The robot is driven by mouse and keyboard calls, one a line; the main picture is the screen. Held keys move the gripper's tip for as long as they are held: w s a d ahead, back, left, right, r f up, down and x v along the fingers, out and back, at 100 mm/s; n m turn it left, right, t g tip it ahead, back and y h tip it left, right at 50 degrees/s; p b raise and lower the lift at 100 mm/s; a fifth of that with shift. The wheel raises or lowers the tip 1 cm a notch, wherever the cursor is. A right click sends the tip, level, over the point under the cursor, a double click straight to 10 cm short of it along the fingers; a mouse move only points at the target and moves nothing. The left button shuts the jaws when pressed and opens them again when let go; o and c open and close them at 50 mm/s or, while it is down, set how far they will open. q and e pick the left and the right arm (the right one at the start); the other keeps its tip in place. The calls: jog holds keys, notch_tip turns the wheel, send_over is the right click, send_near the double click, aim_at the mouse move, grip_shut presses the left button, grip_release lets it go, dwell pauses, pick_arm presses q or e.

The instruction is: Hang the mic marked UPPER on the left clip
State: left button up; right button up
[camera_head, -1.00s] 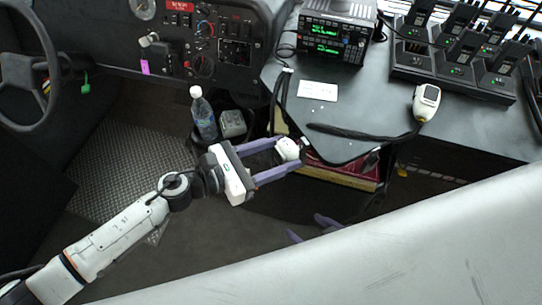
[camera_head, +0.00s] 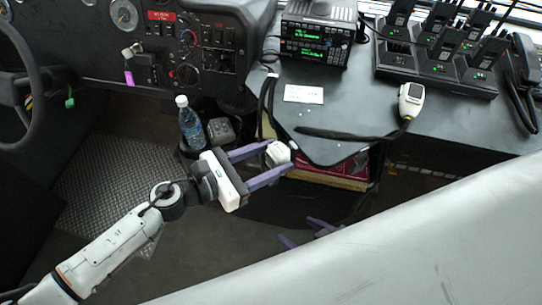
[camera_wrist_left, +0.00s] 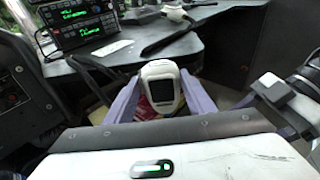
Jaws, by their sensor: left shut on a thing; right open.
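My left gripper (camera_head: 279,156) is shut on a white handheld mic (camera_head: 277,153), held in front of the desk's near edge. The left wrist view shows this mic (camera_wrist_left: 160,88) between the purple fingers, its dark square face toward the camera. A second white mic (camera_head: 411,101) lies on the desk at the right, beside a black cord. I cannot read a label on either mic, so I cannot tell which is UPPER. My right gripper (camera_head: 296,231) is open, low behind the pale panel, partly hidden. I cannot make out the clips clearly.
Two stacked radios (camera_head: 318,42) with green displays stand on the dark desk (camera_head: 350,105), near a white card (camera_head: 304,94). A charger rack with several handheld radios (camera_head: 436,75) is at the back right. A water bottle (camera_head: 190,123) stands left of the desk. A pale panel (camera_head: 400,245) fills the lower right.

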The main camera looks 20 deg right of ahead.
aim_at(270, 167)
pick_arm(q)
jog(key=shift+d, duration=0.1)
dwell(0.6)
jog(key=shift+f+b, duration=0.2)
jog(key=shift+b, duration=0.25)
jog(key=shift+f+b, duration=0.45)
jog(key=shift+b, duration=0.05)
jog(key=shift+f, duration=0.2)
jog(key=shift+f+b, duration=0.35)
jog(key=shift+b, duration=0.25)
jog(key=shift+f, duration=0.1)
jog(key=shift+f+b, duration=0.45)
jog(key=shift+b, duration=0.15)
jog(key=shift+f+b, duration=0.3)
jog(key=shift+b, duration=0.1)
dwell(0.5)
